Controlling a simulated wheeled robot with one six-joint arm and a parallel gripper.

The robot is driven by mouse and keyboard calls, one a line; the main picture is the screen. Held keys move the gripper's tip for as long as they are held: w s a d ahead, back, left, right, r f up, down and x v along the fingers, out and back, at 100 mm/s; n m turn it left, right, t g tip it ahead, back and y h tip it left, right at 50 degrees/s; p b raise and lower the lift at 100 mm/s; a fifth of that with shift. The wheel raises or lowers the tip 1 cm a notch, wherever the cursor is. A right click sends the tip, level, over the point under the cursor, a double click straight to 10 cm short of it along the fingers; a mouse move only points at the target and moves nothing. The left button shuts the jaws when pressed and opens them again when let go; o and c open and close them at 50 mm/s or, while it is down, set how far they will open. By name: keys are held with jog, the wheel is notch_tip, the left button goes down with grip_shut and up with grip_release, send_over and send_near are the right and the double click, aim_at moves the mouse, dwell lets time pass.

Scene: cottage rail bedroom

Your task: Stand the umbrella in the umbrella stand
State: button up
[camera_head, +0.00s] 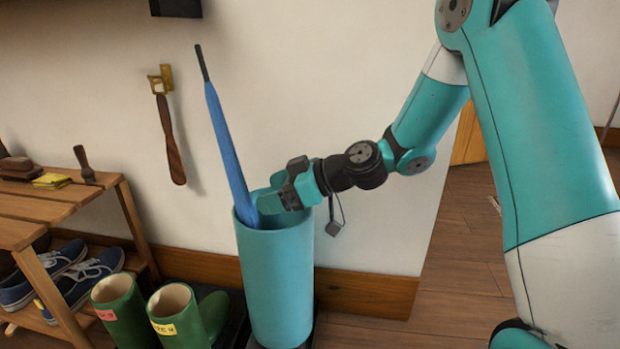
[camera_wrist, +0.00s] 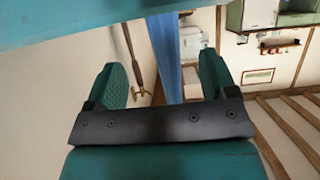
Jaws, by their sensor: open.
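The blue umbrella (camera_head: 226,145) stands in the teal umbrella stand (camera_head: 276,285), leaning to the left with its dark tip end up. Its lower part is hidden inside the stand. My gripper (camera_head: 268,201) is at the stand's mouth, just right of the umbrella, with its fingers pointing left. In the wrist view the two fingers of my gripper (camera_wrist: 168,80) are spread apart, and the umbrella (camera_wrist: 165,50) shows as a blue strip between and beyond them.
Green boots (camera_head: 180,315) stand left of the umbrella stand. A wooden shoe rack (camera_head: 50,208) holding blue shoes (camera_head: 85,278) is farther left. A long shoehorn (camera_head: 170,140) hangs on the wall behind.

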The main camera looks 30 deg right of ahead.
jog(key=p+v, duration=0.5)
jog(key=v, duration=1.1)
jog(key=shift+d+r, duration=0.2)
jog(key=shift+s, duration=0.1)
jog(key=s+a+r+g+h+p, duration=0.1)
jog(key=s+a+r+g+p, duration=0.25)
jog(key=a, duration=0.35)
jog(key=s+a+r+g+h+p, duration=0.2)
jog(key=s+a+r+g+p, duration=0.15)
jog(key=s+a, duration=0.2)
jog(key=s+a+r+m+g+h+p, duration=0.1)
jog(key=s+a+r+m+h+p, duration=0.35)
jog(key=s+r, duration=0.45)
notch_tip(320, 180, up, 36)
jog(key=p, duration=3.7)
jog(key=shift+s+d+n+y, duration=0.25)
jog(key=shift+s+n+y, duration=0.1)
jog(key=shift+s, duration=0.1)
